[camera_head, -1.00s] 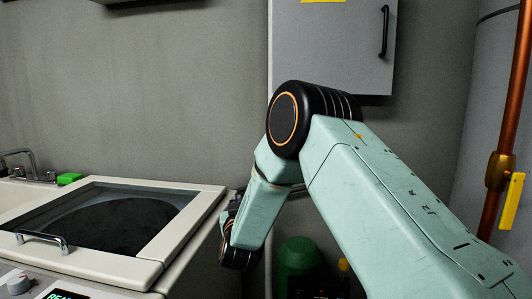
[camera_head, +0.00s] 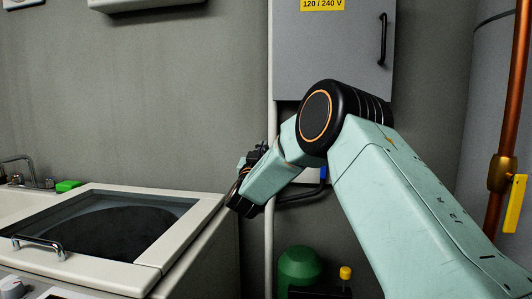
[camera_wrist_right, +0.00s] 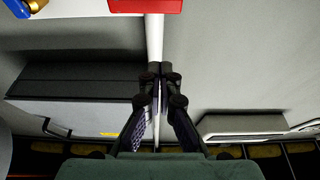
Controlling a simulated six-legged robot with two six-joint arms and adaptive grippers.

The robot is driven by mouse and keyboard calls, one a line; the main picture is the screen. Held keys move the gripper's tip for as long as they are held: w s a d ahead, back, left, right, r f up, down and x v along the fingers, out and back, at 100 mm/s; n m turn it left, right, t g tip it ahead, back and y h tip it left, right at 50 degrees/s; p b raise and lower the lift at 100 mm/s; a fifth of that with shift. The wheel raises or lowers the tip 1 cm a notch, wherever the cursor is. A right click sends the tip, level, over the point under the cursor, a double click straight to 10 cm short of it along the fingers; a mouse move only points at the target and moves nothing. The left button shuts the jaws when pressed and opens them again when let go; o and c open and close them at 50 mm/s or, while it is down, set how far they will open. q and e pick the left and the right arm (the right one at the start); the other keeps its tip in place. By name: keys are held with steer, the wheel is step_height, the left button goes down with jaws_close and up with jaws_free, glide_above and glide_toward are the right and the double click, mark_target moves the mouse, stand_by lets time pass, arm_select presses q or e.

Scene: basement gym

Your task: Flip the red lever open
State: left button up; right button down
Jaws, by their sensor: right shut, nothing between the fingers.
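A red part (camera_wrist_right: 145,6) shows at the top edge of the right wrist view, cut off by the frame; it may be the red lever, but its shape cannot be told. No red lever shows in the head view. My right gripper (camera_wrist_right: 161,76) is shut and empty, with its fingertips together in front of a pale vertical pipe, below the red part in the picture. In the head view my right forearm is raised in front of the wall and hides most of the gripper. My left gripper is not in view.
A grey electrical cabinet (camera_head: 328,52) hangs above my right arm. A blue part (camera_head: 323,173) shows behind the forearm. A washer (camera_head: 190,222) stands at left. A copper pipe (camera_head: 510,120) with a yellow handle (camera_head: 515,203) is at right. A green object (camera_head: 298,268) sits low.

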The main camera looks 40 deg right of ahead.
steer(key=w+d+f+b, duration=0.1)
steer(key=w+d, duration=0.3)
steer(key=shift+d+f+b, duration=0.3)
steer(key=shift+d+f, duration=0.05)
steer(key=shift+f, duration=0.05)
stand_by(0.5)
steer(key=shift+f+n+p, duration=0.15)
steer(key=shift+n+p, duration=0.4)
steer(key=shift+n, duration=0.05)
